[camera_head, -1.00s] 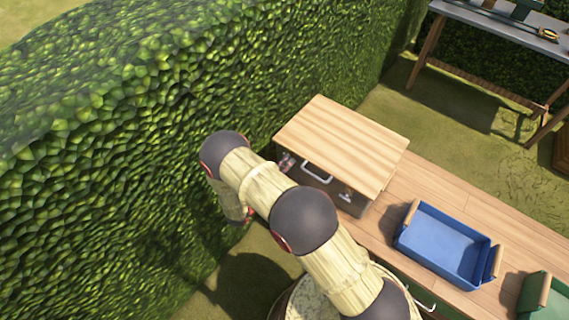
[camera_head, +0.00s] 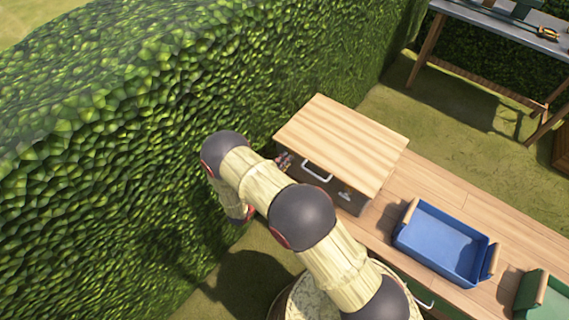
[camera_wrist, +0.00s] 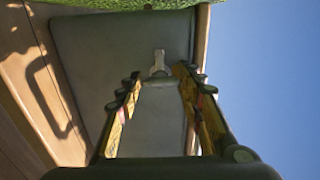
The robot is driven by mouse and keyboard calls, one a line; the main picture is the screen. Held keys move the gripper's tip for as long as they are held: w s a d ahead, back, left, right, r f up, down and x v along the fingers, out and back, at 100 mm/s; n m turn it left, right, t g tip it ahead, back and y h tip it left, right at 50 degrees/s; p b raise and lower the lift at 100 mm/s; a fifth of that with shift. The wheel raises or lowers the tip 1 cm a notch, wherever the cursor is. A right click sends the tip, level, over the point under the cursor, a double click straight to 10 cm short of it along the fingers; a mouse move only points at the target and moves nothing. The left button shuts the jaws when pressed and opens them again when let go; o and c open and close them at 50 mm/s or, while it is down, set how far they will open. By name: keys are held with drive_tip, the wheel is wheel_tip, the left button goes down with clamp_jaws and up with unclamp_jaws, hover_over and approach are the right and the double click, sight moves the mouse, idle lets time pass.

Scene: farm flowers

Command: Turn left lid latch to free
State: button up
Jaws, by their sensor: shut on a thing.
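A box with a flat wooden lid (camera_head: 342,142) stands at the left end of the bench. The left lid latch (camera_wrist: 158,60) is a small pale metal piece on the grey front panel (camera_wrist: 110,45), just below the lid edge. My gripper (camera_wrist: 158,74) faces this panel, with one finger on each side of the latch's lower part, shut on it. In the head view my gripper (camera_head: 285,161) shows only in small part at the box's left front corner, and the left latch cannot be made out there. The right latch (camera_head: 345,196) is visible.
A white handle (camera_head: 317,172) sits on the box front between the latches. A blue crate (camera_head: 448,240) and a green crate (camera_head: 540,297) are to the right on the bench (camera_head: 450,193). A hedge (camera_head: 110,150) rises close on the left.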

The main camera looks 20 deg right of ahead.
drive_tip(key=o, duration=1.2)
drive_tip(key=shift+c, duration=0.2)
drive_tip(key=v, duration=1.2)
